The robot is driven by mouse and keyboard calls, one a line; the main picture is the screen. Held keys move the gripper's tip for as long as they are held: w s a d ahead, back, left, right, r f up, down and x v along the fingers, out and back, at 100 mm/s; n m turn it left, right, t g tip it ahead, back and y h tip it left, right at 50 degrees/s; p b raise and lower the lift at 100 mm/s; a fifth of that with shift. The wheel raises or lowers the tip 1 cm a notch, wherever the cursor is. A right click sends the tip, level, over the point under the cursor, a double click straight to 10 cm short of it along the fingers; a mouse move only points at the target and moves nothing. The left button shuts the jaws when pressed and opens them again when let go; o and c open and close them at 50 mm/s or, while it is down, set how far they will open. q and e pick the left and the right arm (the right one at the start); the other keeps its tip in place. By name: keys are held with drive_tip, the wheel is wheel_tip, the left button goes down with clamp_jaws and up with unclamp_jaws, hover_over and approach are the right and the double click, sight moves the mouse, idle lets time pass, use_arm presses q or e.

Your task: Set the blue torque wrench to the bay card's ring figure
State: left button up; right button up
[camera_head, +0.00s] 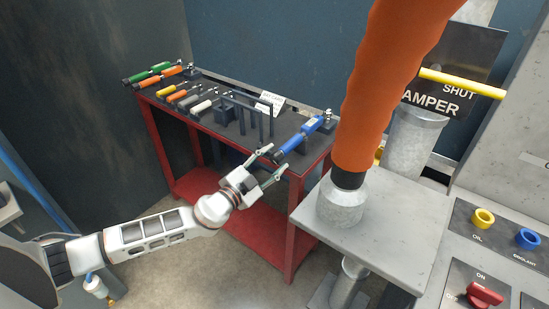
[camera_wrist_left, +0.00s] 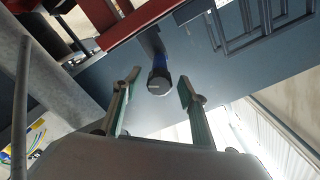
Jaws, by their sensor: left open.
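The blue torque wrench (camera_head: 304,133) lies at the right end of the dark top of a red bench, its handle end toward my left gripper. My left gripper (camera_head: 273,161) is open at the bench's front edge, close to that handle end. In the left wrist view, the wrench's dark round end cap (camera_wrist_left: 159,86) shows in the gap between the open fingers (camera_wrist_left: 159,80); neither finger visibly touches it. A white card (camera_head: 271,102) stands behind the rack on the bench; its print is too small to read. The wrench's scale is not readable. My right gripper is not in view.
Several green, orange, yellow and white-handled tools (camera_head: 172,82) lie at the bench's left. A dark upright rack (camera_head: 247,112) stands left of the wrench. A thick orange hose (camera_head: 385,90) comes down onto a grey table (camera_head: 400,235) at the right, beside the bench.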

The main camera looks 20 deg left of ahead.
use_arm(q)
drive_tip(key=shift+w+d, duration=0.2)
drive_tip(key=shift+w, duration=0.15)
drive_tip(key=c, duration=1.1)
